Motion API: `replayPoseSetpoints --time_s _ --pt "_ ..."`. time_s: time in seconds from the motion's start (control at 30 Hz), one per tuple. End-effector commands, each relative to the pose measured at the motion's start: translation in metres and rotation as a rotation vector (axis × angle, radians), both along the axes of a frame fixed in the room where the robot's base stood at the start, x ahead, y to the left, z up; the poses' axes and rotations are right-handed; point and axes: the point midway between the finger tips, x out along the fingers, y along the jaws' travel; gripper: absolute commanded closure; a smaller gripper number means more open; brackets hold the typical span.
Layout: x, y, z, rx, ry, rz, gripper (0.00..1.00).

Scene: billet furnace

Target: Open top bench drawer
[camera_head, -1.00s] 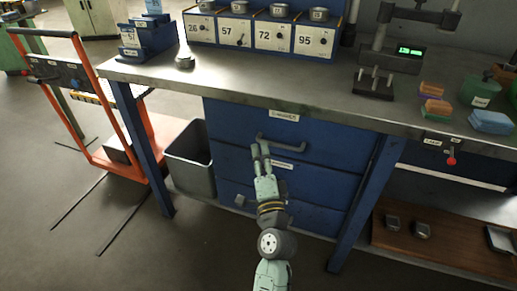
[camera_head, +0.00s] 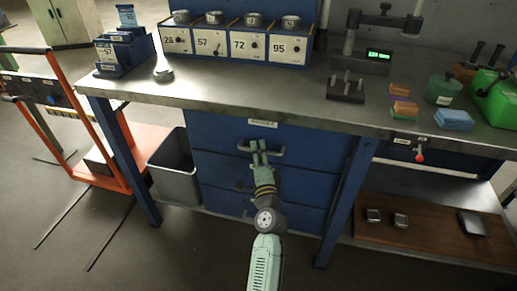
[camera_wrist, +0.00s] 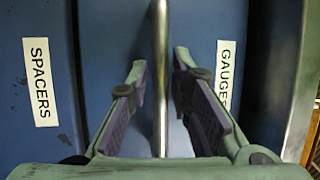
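The top bench drawer (camera_head: 310,139) is a blue front under the steel worktop and looks shut. Its grey bar handle (camera_head: 277,151) runs across the front. In the wrist view the handle (camera_wrist: 160,60) runs upright between my fingers, with a visible gap on each side. A white "GAUGES" label (camera_wrist: 224,75) is to its right and a "SPACERS" label (camera_wrist: 40,82) to its left. My gripper (camera_head: 259,145) is at the handle in the head view; in the wrist view my gripper (camera_wrist: 160,75) is open, its fingers either side of the bar.
Lower blue drawers (camera_head: 290,187) sit below. The bench leg (camera_head: 340,205) stands right of them, a grey bin (camera_head: 176,180) left. An orange trolley (camera_head: 85,125) is further left. Numbered boxes (camera_head: 235,45) and colored blocks (camera_head: 454,119) stand on the worktop (camera_head: 250,90). The floor in front is clear.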

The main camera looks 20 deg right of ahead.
Motion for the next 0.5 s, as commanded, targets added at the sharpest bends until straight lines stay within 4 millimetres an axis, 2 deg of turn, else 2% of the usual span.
replayPoseSetpoints --time_s 0.27,0.5 --pt "0.0018 -0.0001 0.0006 -0.001 -0.001 0.0 0.8" --pt "0.0016 -0.0001 0.0006 -0.001 -0.001 0.0 0.95"
